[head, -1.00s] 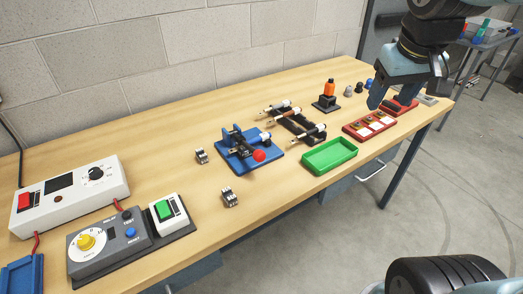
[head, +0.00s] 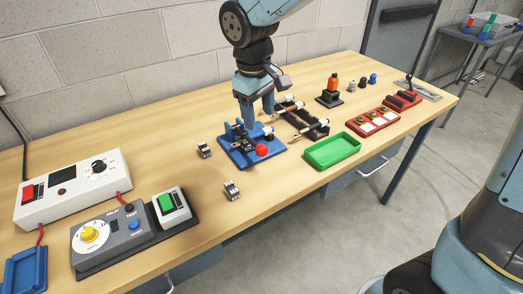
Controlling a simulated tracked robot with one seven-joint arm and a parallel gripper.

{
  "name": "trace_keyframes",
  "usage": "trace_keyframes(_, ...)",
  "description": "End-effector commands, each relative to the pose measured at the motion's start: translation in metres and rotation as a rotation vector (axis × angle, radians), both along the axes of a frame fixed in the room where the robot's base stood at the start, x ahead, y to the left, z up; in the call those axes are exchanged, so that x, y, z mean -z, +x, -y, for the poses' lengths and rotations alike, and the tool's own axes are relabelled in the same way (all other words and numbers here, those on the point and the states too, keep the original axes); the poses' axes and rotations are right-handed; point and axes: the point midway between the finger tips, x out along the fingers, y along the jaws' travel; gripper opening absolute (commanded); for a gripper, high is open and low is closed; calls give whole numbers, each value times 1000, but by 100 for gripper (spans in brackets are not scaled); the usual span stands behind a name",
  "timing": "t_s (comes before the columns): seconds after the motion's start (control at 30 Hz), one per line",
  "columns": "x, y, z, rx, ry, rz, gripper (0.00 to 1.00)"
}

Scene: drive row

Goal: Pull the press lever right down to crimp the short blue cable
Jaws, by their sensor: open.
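The press (head: 240,154) is a blue tool on a blue base in the middle of the bench. Its lever ends in a red ball (head: 262,150) low at the front right of the press. A short piece with a pale and blue end, which looks like the short blue cable (head: 268,131), lies at the right side of the press. My gripper (head: 258,117) points down just above and behind the press, its fingers apart with nothing seen between them. Whether a finger touches the press or cable cannot be told.
A dark rack (head: 304,124) with white-ended cables stands close to the right of the press. A green tray (head: 332,151) lies in front of it. Small metal blocks (head: 232,190) sit to the left and front. Control boxes (head: 69,190) fill the left end.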

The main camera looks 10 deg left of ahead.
Motion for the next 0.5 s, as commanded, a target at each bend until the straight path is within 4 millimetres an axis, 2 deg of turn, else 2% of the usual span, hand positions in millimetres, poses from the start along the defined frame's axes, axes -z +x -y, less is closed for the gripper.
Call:
trace_keyframes(0.17,14,1,0,-3,-2,-3,60)
trace_keyframes(0.5,71,6,3,-3,-3,-4,60)
